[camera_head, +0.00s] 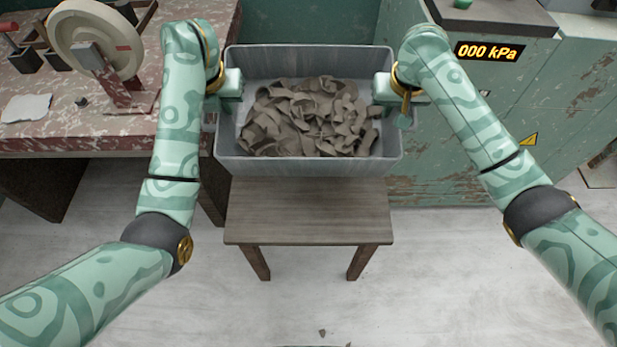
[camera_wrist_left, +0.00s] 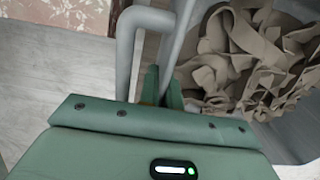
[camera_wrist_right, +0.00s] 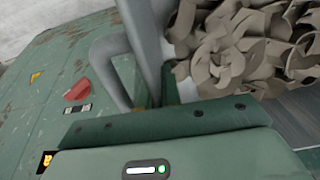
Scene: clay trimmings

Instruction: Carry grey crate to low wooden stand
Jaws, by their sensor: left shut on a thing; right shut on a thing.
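The grey crate (camera_head: 290,168) is full of brown clay trimmings (camera_head: 310,115). My left gripper (camera_head: 228,92) is shut on the crate's left side, at a grey handle that shows in the left wrist view (camera_wrist_left: 128,50). My right gripper (camera_head: 388,92) is shut on the crate's right side, at a like handle in the right wrist view (camera_wrist_right: 105,65). The low wooden stand (camera_head: 308,225) is below the near part of the crate. The crate hides the stand's far part. I cannot tell whether the crate touches the stand.
A red mottled table (camera_head: 90,130) with a wheel (camera_head: 95,40) on it stands at the left. A green cabinet (camera_head: 500,110) with a "000 kPa" display is at the right. The pale floor (camera_head: 430,280) in front of the stand is mostly clear, with small scraps on it.

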